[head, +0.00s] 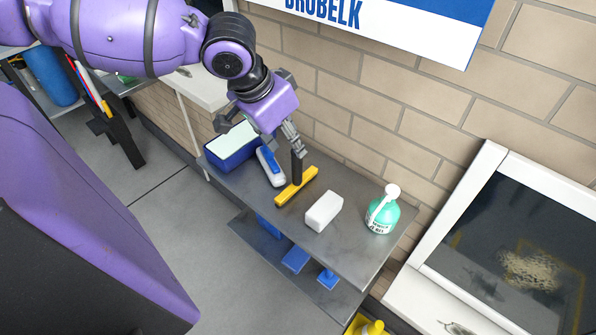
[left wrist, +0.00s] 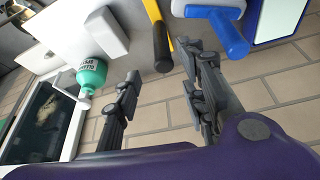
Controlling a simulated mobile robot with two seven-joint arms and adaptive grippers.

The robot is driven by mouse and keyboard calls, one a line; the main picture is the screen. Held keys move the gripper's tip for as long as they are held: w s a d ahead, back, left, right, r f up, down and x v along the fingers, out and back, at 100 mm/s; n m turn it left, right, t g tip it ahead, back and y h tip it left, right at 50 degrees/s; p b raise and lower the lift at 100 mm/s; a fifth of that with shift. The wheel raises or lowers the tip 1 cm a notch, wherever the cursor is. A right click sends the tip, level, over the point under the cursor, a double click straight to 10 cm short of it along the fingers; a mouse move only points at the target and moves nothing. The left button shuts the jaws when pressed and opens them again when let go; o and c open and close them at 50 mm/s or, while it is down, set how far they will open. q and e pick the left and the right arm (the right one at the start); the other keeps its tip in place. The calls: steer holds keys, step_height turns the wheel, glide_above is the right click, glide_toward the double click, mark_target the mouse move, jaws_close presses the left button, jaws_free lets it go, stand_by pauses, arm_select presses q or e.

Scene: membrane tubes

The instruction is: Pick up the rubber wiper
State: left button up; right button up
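The rubber wiper has a yellow bar (head: 284,193) lying on the grey shelf and a black handle (head: 297,172) standing up from it. In the left wrist view the black handle (left wrist: 162,50) points towards my gripper, with part of the yellow bar (left wrist: 153,10) behind it. My left gripper (head: 296,150) is just above the handle's top end. In the left wrist view its fingers (left wrist: 162,75) are apart, with the handle's end showing in the gap near the tips. I cannot tell whether they touch it. My right gripper is not in view.
A blue-and-white tool (head: 270,166) and a blue box (head: 226,158) lie left of the wiper. A white block (head: 323,211) and a green bottle (head: 381,217) stand to its right. A brick wall (head: 400,110) rises close behind the grey shelf (head: 345,255).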

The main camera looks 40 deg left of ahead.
mark_target(297, 171)
arm_select(q)
steer(key=b+x, duration=0.1)
steer(key=x, duration=0.2)
steer(key=b+x, duration=0.1)
steer(key=x, duration=0.2)
steer(key=shift+f, duration=0.5)
steer(key=shift+w+f+b, duration=0.1)
steer(key=shift+f+b, duration=0.15)
steer(key=shift+b, duration=0.1)
jaws_close()
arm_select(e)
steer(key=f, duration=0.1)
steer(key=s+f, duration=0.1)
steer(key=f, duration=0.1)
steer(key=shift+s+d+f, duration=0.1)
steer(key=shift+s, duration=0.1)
